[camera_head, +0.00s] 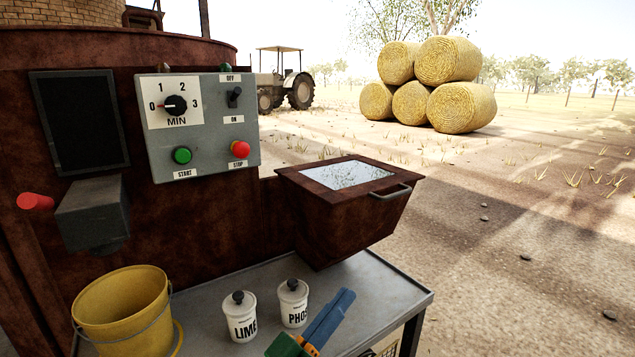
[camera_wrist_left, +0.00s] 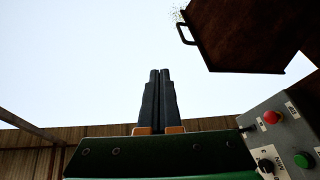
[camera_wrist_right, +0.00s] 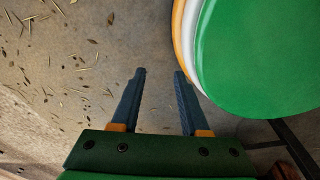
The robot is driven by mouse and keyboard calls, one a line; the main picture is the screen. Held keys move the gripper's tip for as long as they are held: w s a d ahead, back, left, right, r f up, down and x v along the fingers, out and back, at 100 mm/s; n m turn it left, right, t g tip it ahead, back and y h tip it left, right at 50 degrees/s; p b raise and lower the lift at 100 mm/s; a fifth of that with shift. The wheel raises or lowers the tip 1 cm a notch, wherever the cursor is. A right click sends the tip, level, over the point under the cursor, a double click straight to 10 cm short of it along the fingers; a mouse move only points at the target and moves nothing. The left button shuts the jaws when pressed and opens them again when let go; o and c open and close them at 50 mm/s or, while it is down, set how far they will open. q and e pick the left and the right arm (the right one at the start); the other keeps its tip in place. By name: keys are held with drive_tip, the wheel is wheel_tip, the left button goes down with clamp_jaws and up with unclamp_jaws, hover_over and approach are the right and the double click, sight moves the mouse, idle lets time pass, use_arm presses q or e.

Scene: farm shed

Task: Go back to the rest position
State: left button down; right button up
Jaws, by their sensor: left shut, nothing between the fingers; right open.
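My left gripper (camera_head: 328,318) is at the lower middle of the head view, above the front part of the metal table and just right of the PHOS jar. Its blue fingers are shut together with nothing between them, as the left wrist view also shows (camera_wrist_left: 158,98). My right gripper (camera_wrist_right: 158,98) shows only in the right wrist view. Its fingers are apart and empty, over bare ground with straw bits. The head view does not show the right gripper.
A metal table (camera_head: 385,290) holds a yellow bucket (camera_head: 120,310), a LIME jar (camera_head: 240,318) and a PHOS jar (camera_head: 293,303). Behind are a control panel (camera_head: 205,130) and a rusty hopper (camera_head: 345,220) with a handle. Open ground lies right, with hay bales (camera_head: 462,105) and a tractor (camera_head: 285,85) far off.

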use_arm(q)
drive_tip(key=s+a+f+n+g+y, duration=0.15)
drive_tip(key=a+f+y, duration=0.25)
drive_tip(key=f, duration=0.5)
drive_tip(key=s+a+f+n+g+y, duration=0.1)
drive_tip(key=s+a+f+g+y, duration=0.15)
drive_tip(key=f+y, duration=0.45)
drive_tip(key=s+a+f+g+y, duration=0.2)
drive_tip(key=s+a+f+g, duration=0.2)
drive_tip(key=s+a+f, duration=0.3)
drive_tip(key=s+a+f+g+y, duration=0.2)
drive_tip(key=s+a+f+g, duration=0.3)
drive_tip(key=s, duration=0.5)
wheel_tip(320, 180, down, 18)
drive_tip(key=s+a+r+g, duration=0.1)
drive_tip(key=s+a, duration=0.1)
drive_tip(key=s+a+f+g, duration=0.1)
drive_tip(key=s+a+f, duration=0.2)
drive_tip(key=s+f, duration=0.8)
wheel_tip(320, 180, up, 24)
drive_tip(key=s+d+p, duration=0.1)
drive_tip(key=s+p, duration=0.1)
drive_tip(key=p, duration=2.1)
drive_tip(key=shift+d+f, duration=0.15)
drive_tip(key=shift+f, duration=0.1)
use_arm(e)
wheel_tip(320, 180, up, 23)
drive_tip(key=s+a, duration=0.1)
drive_tip(key=a, duration=0.1)
drive_tip(key=shift+r, duration=0.2)
